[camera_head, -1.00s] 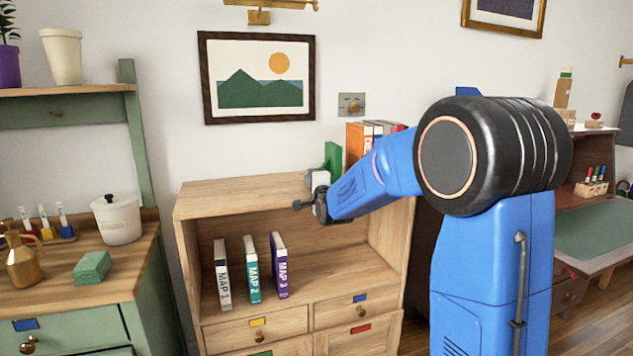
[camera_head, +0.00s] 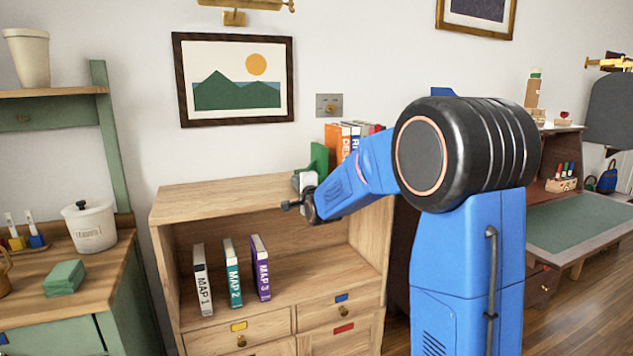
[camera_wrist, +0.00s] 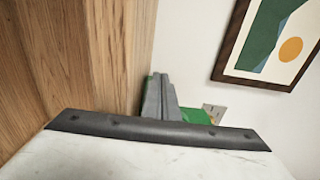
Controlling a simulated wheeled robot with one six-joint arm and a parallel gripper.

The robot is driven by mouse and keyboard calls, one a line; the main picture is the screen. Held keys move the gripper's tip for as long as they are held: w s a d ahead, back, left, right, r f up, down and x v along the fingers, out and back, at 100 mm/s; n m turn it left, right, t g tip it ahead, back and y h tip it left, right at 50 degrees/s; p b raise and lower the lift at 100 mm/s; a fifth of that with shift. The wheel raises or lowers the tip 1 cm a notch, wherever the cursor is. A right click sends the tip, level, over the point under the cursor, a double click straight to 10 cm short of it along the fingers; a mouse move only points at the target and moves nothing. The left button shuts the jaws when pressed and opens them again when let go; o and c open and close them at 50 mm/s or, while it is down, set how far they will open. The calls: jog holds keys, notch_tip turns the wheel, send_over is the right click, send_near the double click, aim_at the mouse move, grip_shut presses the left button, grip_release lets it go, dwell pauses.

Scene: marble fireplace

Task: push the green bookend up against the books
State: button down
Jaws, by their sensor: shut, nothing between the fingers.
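The green bookend (camera_head: 319,157) stands on the top of the wooden cabinet (camera_head: 215,198). The row of books, with an orange one (camera_head: 333,135) at its left end, stands just right of the bookend. I see no clear gap between them, but my arm covers their lower parts, so I cannot tell if they touch. My gripper (camera_head: 306,181) is at the bookend's near left side, low over the cabinet top. In the wrist view, the shut grey fingers (camera_wrist: 161,97) are in front of the green bookend (camera_wrist: 196,116); contact is unclear.
Three map books (camera_head: 232,272) stand on the shelf below the cabinet top. The cabinet top left of my gripper is bare. A framed picture (camera_head: 236,85) and a switch plate (camera_head: 329,105) are on the wall behind. A green side unit (camera_head: 125,300) stands left.

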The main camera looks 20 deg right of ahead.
jog(key=shift+d+f, duration=0.15)
jog(key=shift+d, duration=1.85)
jog(key=shift+a, duration=1.75)
jog(key=s, duration=1.4)
jog(key=s+a+f+n+g, duration=0.1)
jog(key=s+f+n+g, duration=0.3)
jog(key=s, duration=1)
jog(key=s+a+f+n+g, duration=0.2)
jog(key=s+f+n+g, duration=0.2)
jog(key=s, duration=1.1)
jog(key=s+a+f+n+g, duration=0.2)
jog(key=s+f+n+g, duration=0.3)
jog(key=s, duration=0.9)
notch_tip(320, 180, down, 3)
jog(key=n, duration=0.5)
jog(key=shift+s+y, duration=0.2)
jog(key=shift+y, duration=0.1)
